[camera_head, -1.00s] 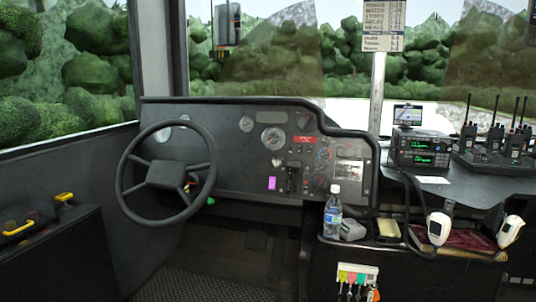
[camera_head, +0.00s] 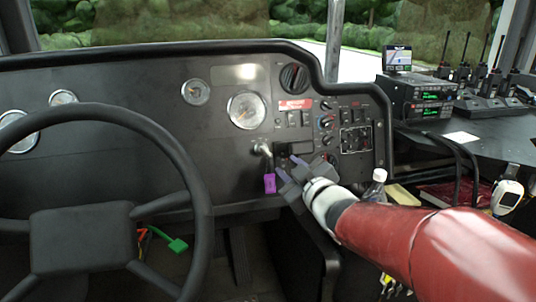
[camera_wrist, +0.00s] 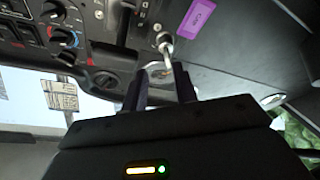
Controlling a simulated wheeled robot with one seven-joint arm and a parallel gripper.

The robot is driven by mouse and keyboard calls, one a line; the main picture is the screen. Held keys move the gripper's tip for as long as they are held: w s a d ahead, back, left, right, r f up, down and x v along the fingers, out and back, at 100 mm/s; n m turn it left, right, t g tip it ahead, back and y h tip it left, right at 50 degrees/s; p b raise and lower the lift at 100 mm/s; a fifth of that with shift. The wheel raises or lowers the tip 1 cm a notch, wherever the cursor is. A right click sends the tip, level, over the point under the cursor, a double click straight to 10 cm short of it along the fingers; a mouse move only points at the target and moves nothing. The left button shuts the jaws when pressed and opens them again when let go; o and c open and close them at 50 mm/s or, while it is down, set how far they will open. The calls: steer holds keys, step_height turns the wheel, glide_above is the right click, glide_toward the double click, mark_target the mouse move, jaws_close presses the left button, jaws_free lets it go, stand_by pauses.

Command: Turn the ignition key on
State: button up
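The ignition key (camera_head: 262,151) is a small metal key in the dark dashboard, right of the steering wheel. A purple tag (camera_head: 269,183) hangs below it. In the wrist view the key (camera_wrist: 165,44) and the purple tag (camera_wrist: 200,17) show just beyond the fingertips. My gripper (camera_head: 287,167) is close to the dashboard, slightly right of the key and tag. Its fingers are apart with a gap between them in the wrist view (camera_wrist: 160,72), and I see nothing gripped. Whether a finger touches the key, I cannot tell.
The steering wheel (camera_head: 110,200) fills the left side. Knobs and switches (camera_head: 345,125) crowd the panel right of the key. A bottle (camera_head: 376,184) stands behind my arm, with radios (camera_head: 420,97) farther right. A green tag (camera_head: 177,244) hangs near the steering column.

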mark_target(269, 153)
steer(key=shift+n+y, duration=0.5)
steer(key=shift+y, duration=0.3)
steer(key=x, duration=0.5)
steer(key=a+x, duration=0.1)
steer(key=x, duration=0.2)
steer(key=shift+r, duration=0.15)
jaws_close()
